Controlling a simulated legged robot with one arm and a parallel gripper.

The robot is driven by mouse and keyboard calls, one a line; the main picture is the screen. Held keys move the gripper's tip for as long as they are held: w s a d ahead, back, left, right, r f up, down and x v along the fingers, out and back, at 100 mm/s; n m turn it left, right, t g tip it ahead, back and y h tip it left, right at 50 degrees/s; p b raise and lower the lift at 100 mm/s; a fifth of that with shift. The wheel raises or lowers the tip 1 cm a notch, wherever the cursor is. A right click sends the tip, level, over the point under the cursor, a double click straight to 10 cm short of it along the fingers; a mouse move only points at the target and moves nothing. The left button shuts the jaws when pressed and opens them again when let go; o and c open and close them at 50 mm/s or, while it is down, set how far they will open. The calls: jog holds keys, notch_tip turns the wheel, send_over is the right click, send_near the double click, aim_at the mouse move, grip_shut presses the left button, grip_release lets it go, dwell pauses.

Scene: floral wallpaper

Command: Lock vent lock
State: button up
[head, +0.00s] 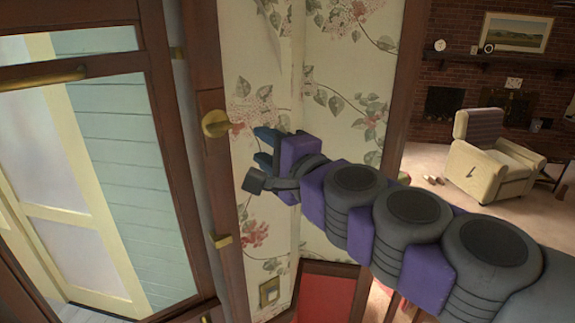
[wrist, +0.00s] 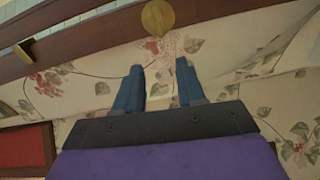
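A round brass knob (head: 215,123) sits on the brown wooden frame beside the glass panel. It also shows at the top of the wrist view (wrist: 158,17), ahead of my fingertips and roughly in line with the gap between them. A smaller brass catch (head: 222,240) is lower on the same frame and shows at the left of the wrist view (wrist: 25,51). I cannot tell for certain which fitting is the vent lock. My gripper (head: 263,146) has its two blue fingers apart with nothing between them. In the head view it is just right of the knob, apart from it.
Floral wallpaper (head: 325,85) covers the wall behind my gripper. A long brass bar (head: 42,80) crosses the glass door at left. A cream armchair (head: 492,160) stands in a brick-walled room at right. A small brass plate (head: 269,292) is low on the wall.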

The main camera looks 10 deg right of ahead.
jog(key=shift+b+v, duration=0.55)
jog(key=shift+v, duration=2.4)
jog(key=shift+a, duration=0.1)
jog(key=shift+f, duration=0.1)
jog(key=s+a+f+n+g+b, duration=0.2)
jog(key=s+f+n+g+b, duration=0.15)
jog(key=f, duration=0.65)
jog(key=s+a+f+n+g+b, duration=0.2)
jog(key=a+f+n+g+b, duration=0.15)
jog(key=f, duration=0.65)
jog(key=s+a+f+n+g+b, duration=0.2)
jog(key=s+f+n+b, duration=0.15)
jog(key=f, duration=0.55)
jog(key=s+d+f+n+g+h+b, duration=0.1)
jog(key=s+d+f+g+h+b, duration=0.2)
jog(key=s+d+f, duration=0.4)
jog(key=s+d+f+n+g+h+b, duration=0.2)
jog(key=s+d+f+g+h+b, duration=0.2)
jog(key=s+f, duration=0.5)
jog(key=d+f+g+b, duration=0.2)
jog(key=d+f+b, duration=0.1)
jog(key=f, duration=0.5)
jog(key=shift+f+h, duration=0.3)
jog(key=shift+f, duration=0.05)
jog(key=shift+n, duration=0.25)
